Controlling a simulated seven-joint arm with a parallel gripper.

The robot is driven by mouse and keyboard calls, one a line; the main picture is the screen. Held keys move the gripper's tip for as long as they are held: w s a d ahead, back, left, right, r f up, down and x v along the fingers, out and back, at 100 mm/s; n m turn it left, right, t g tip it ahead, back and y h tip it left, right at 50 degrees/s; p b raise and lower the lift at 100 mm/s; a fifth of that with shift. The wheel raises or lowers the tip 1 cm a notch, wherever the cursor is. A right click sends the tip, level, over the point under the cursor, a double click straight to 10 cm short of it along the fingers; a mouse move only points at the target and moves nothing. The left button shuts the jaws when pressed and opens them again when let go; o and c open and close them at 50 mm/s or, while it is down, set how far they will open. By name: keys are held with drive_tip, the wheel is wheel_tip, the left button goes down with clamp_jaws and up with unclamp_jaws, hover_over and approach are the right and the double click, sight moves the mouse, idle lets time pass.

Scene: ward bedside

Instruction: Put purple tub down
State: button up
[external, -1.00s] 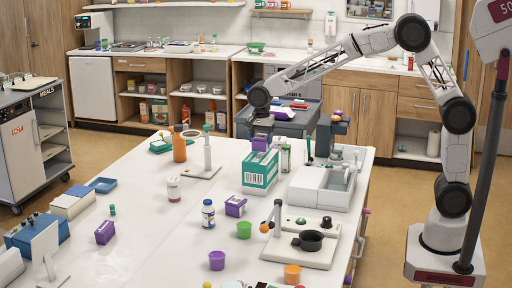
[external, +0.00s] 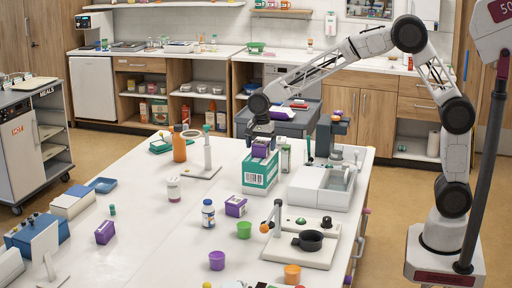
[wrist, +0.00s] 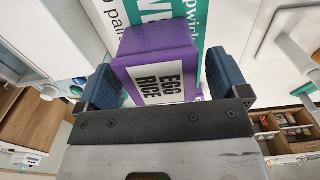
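A purple tub (external: 260,150) with a white "EGG RICE" label sits between the two blue finger pads of my gripper (external: 261,140). In the wrist view the tub (wrist: 160,65) fills the space between the pads of my gripper (wrist: 160,85), and they appear closed on its sides. In the external view it is at the top of a green and white carton (external: 260,174). I cannot tell whether it touches the carton.
A white tray unit (external: 322,188) stands right of the carton. A green cup (external: 244,230), a white-and-blue bottle (external: 208,214) and an orange bottle (external: 179,146) stand nearby. The table's left-centre has free room.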

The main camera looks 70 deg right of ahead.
sight(263, 142)
drive_tip(key=shift+r, duration=0.1)
wheel_tip(263, 142, up, 12)
idle(0.9)
idle(0.3)
idle(0.3)
drive_tip(key=s+d+r+n+t, duration=0.15)
drive_tip(key=s+n, duration=0.35)
drive_tip(key=s, duration=0.8)
drive_tip(key=s+d+r+n, duration=0.1)
drive_tip(key=s+r+n, duration=0.25)
drive_tip(key=s, duration=0.95)
drive_tip(key=s+f+n, duration=0.4)
drive_tip(key=s, duration=0.7)
drive_tip(key=s+f+n+t, duration=0.1)
drive_tip(key=s+f+n, duration=0.3)
drive_tip(key=s, duration=0.8)
drive_tip(key=shift+s+d+f+n, duration=0.15)
drive_tip(key=shift+s+d+n, duration=0.1)
drive_tip(key=shift+d+n, duration=0.3)
drive_tip(key=shift+a, duration=0.1)
idle(0.3)
